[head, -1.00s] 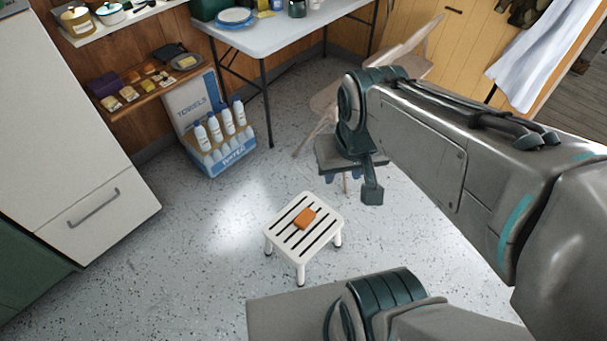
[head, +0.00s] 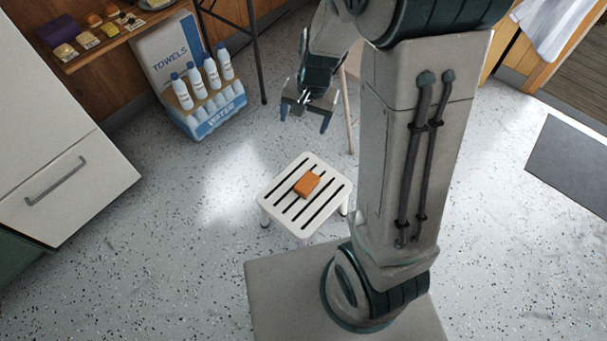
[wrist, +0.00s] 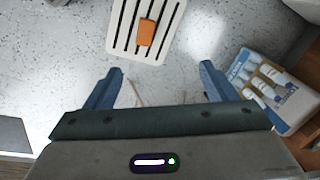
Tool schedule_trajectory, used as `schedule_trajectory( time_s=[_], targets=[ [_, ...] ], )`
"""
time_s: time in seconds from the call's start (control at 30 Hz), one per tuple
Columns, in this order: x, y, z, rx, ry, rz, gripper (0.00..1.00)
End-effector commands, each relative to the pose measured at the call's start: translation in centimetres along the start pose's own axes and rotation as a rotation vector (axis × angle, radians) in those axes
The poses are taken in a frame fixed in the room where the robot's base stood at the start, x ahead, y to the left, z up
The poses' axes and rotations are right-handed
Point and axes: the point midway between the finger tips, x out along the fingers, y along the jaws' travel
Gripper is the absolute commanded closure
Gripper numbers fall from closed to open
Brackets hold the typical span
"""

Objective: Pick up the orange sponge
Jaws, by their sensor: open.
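The orange sponge (head: 306,184) lies on the white slatted stool (head: 278,202), near the middle of its top. In the wrist view the sponge (wrist: 147,32) shows near the top, on the slats of the stool (wrist: 119,28), beyond the fingertips. My gripper (head: 305,115) is in the air above and beyond the stool in the head view, apart from the sponge. In the wrist view my gripper (wrist: 162,72) has its two blue fingers wide apart with nothing between them.
A blue-and-white crate of bottles (head: 208,115) stands on the floor left of my gripper. A white cabinet (head: 75,185) is at the left. A dark mat (head: 570,165) lies at the right. The speckled floor around the stool is mostly clear.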

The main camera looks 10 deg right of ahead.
Motion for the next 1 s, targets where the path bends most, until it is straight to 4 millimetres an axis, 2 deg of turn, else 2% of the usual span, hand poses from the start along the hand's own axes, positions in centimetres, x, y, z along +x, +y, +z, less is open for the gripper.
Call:
schedule_trajectory(
  time_s=[0.03, 0.1, 0.2, 0.3, 0.4, 0.5, 0.67, 1.0],
  targets=[
    [5.0, 0.4, -0.6, 0.039, -0.014, 0.017, 0.22],
    [9.4, 0.7, -1.6, 0.100, -0.019, 0.036, 0.22],
    [15.5, 1.3, -2.8, 0.180, -0.019, 0.067, 0.22],
    [20.8, 2.0, -3.7, 0.247, -0.013, 0.099, 0.22],
    [24.8, 2.8, -4.4, 0.298, -0.003, 0.126, 0.22],
    [27.2, 3.3, -4.8, 0.331, 0.006, 0.145, 0.22],
    [29.2, 3.8, -5.0, 0.354, 0.012, 0.157, 0.22],
    [35.5, 4.8, -4.9, 0.355, 0.011, 0.158, 0.22]
  ],
)
